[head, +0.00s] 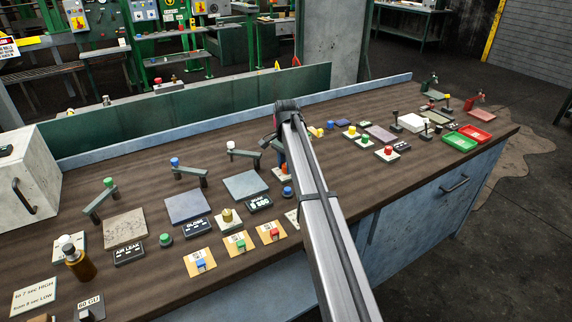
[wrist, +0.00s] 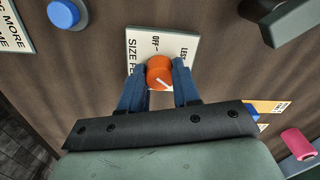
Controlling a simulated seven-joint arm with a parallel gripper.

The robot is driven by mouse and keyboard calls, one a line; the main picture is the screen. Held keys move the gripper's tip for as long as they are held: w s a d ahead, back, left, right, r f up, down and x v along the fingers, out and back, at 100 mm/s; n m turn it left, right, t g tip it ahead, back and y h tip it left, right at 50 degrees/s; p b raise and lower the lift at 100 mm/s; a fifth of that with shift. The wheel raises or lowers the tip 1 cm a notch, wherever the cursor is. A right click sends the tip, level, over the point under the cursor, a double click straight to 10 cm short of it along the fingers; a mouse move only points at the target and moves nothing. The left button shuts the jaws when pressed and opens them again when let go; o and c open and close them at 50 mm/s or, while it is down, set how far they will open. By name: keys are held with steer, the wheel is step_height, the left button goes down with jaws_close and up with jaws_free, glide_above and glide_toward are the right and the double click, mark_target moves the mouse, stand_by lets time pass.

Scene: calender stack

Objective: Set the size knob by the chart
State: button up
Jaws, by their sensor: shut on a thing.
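The size knob (wrist: 159,72) is a round orange knob with a white pointer line, seen in the wrist view on a white plate (wrist: 139,37). Its lettering is partly cut off: "SIZE P", "OFF" and "LES" show. The pointer line slants toward the lower right of that view, away from "OFF". My gripper (wrist: 159,76) has its two blue fingers on either side of the knob, closed on it. In the head view a bit of the orange knob (head: 283,173) shows beside my arm, which hides most of the gripper. I cannot tell which card is the chart.
A blue button (wrist: 63,13) and a lettered card (wrist: 14,30) lie close to the knob plate. In the head view, a text card (head: 35,296) and bottle (head: 78,263) stand front left. Levers, pads and buttons crowd the bench. Red (head: 475,132) and green trays sit at right.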

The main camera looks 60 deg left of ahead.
steer(key=o, duration=1.1)
steer(key=shift+c, duration=0.2)
step_height(320, 180, up, 14)
steer(key=shift+f, duration=0.1)
stand_by(0.3)
